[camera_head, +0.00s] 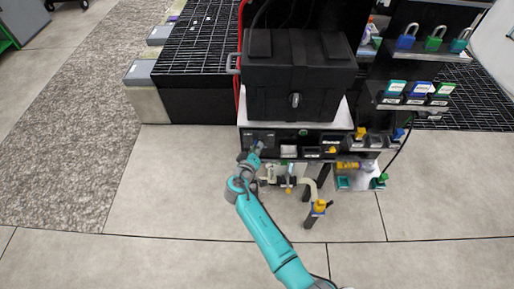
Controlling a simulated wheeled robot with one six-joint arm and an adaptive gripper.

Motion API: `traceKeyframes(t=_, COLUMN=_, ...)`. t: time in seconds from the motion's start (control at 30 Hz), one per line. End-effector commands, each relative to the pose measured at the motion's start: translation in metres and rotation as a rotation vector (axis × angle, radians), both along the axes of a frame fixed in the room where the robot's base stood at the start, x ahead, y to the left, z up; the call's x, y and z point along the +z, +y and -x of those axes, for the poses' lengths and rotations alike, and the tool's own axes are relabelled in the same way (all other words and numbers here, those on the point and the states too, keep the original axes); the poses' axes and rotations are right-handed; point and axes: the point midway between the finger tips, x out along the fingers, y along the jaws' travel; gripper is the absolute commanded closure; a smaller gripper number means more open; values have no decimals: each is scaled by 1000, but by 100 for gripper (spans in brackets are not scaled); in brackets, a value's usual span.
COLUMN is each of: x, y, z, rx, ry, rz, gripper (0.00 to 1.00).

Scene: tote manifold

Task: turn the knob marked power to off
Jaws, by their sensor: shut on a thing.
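A dark front panel (317,140) runs below the black tote, with small labels too tiny to read. My teal arm reaches up from the bottom of the picture to the panel's left end. My gripper (256,149) is at that left end and is shut on a knob there. The gripper hides the knob, so its marking and its pointer cannot be seen.
The black tote (296,98) stands above the panel. Pipes with a yellow-topped valve (320,206) stick out below. Coloured padlocks (434,40) hang at the upper right. The tiled floor to the left is clear.

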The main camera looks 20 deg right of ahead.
Motion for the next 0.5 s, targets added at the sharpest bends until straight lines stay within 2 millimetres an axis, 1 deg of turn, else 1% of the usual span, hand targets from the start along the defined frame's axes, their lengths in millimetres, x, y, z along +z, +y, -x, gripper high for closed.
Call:
traceKeyframes(t=0.47, x=-2, y=0, z=1, rx=-1, ry=8, rz=15, gripper=100)
traceKeyframes(t=0.5, x=-2, y=0, z=1, rx=-1, ry=8, rz=15, gripper=79)
